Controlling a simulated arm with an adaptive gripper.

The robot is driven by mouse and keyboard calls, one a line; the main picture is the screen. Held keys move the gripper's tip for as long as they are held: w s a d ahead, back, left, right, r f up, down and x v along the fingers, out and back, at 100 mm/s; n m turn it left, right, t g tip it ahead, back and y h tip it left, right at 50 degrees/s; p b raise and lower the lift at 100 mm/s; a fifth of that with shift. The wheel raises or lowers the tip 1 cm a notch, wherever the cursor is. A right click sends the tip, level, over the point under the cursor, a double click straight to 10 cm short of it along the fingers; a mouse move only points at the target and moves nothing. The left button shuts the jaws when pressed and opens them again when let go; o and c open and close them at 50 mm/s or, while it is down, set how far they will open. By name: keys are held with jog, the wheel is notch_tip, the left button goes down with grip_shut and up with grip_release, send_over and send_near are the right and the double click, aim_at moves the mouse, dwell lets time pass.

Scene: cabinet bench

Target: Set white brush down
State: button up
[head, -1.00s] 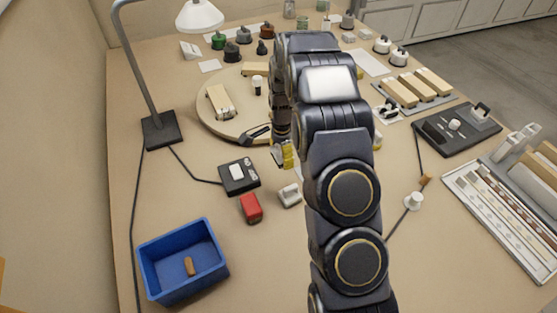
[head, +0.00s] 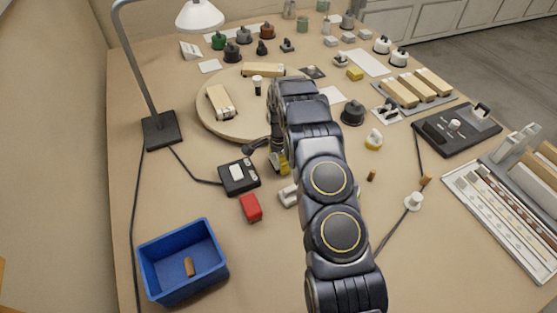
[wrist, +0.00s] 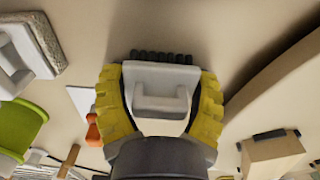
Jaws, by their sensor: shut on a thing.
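The white brush (wrist: 158,92) has a white body with a raised handle and a row of dark bristles. In the wrist view it sits between the yellow fingers of my gripper (wrist: 158,100), which is shut on it. In the head view my gripper (head: 280,163) is over the middle of the bench, in front of the round wooden board. My arm hides most of it there, and I cannot make out the brush. I cannot tell whether the bristles touch the bench.
The round board (head: 205,116) holds wooden blocks. A black box (head: 239,176) with a cable, a red block (head: 250,207) and a pale grey object (head: 287,196) lie near my gripper. A blue bin (head: 182,262) stands front left.

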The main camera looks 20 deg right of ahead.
jog(key=shift+f, duration=0.15)
jog(key=o, duration=1.1)
jog(key=shift+o, duration=0.2)
